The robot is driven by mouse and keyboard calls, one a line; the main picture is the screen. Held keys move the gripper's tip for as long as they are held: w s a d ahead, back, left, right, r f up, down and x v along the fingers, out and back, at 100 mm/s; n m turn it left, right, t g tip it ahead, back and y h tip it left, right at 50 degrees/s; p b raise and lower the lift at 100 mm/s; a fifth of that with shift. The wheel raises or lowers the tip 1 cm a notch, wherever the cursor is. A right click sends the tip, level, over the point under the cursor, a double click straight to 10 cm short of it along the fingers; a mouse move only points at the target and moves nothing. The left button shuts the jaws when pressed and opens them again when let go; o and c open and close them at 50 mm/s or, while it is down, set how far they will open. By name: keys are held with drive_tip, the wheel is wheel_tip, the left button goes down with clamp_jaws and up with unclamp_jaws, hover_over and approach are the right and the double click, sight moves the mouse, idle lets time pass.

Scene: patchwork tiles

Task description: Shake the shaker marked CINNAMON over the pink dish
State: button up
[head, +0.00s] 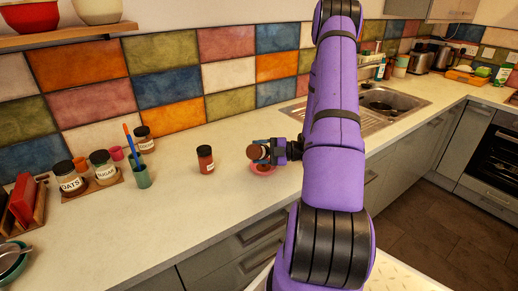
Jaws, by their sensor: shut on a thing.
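My gripper (267,150) is shut on a shaker with a brown lid (254,152), which is tilted on its side with the lid toward the camera. I cannot read its label from here. The pink dish (263,171) sits on the counter just below the held shaker, partly hidden by it and the gripper. Another shaker (206,161), with reddish contents and a dark lid, stands upright on the counter to the left. Its small label is too small to read.
At the left stand jars marked OATS (72,182) and SUGAR (104,170), a third jar (144,140) and a green cup (141,177) with utensils. The sink (375,100) lies behind my arm at right. The front counter (190,215) is clear.

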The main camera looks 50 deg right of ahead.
drive_tip(key=shift+r, duration=1.4)
drive_tip(key=shift+f, duration=1.4)
drive_tip(key=n, duration=0.1)
drive_tip(key=r+n+g+h, duration=0.1)
drive_tip(key=shift+n, duration=0.4)
drive_tip(key=n+h, duration=0.1)
drive_tip(key=n, duration=0.1)
drive_tip(key=shift+r+n+g+h, duration=0.3)
drive_tip(key=shift+h, duration=0.1)
